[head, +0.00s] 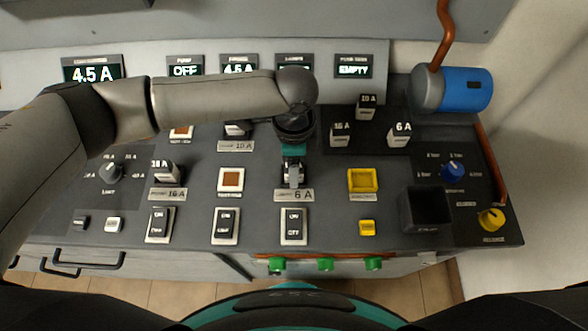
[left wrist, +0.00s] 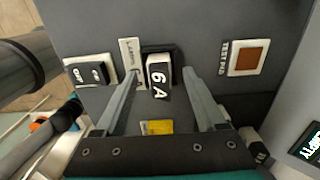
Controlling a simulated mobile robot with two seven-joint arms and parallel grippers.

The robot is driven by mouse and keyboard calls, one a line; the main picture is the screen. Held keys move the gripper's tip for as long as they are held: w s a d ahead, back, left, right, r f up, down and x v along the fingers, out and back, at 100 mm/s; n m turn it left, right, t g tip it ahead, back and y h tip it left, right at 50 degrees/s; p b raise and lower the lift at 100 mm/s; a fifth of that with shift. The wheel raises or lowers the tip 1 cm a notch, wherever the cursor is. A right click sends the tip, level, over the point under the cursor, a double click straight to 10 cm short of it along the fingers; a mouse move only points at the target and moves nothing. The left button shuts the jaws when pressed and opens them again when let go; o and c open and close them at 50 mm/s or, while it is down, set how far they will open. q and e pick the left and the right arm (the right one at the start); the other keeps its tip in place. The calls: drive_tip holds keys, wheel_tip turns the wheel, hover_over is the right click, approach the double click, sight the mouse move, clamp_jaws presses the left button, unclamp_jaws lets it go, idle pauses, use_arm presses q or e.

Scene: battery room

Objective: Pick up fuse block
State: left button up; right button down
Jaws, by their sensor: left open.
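A fuse block (left wrist: 158,76), white with a black face marked 6 A, stands in a socket on the panel in the left wrist view. My left gripper (left wrist: 161,73) is open, with one finger on each side of the block and visible gaps to both. In the head view my left gripper (head: 292,180) points down over the socket labelled 6 A (head: 294,195) and largely hides the block. Other fuse blocks stand in the sockets labelled 16 A (head: 166,170) and 10 A (head: 237,130). My right gripper is in neither view.
Three loose-standing blocks, 10 A (head: 366,107), 16 A (head: 340,134) and 6 A (head: 399,134), stand on a dark pad to the right. A black open bin (head: 424,209), a blue cylinder (head: 465,90) and rocker switches (head: 293,226) are nearby.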

use_arm(q)
drive_tip(key=shift+f, duration=0.5)
clamp_jaws()
idle(0.3)
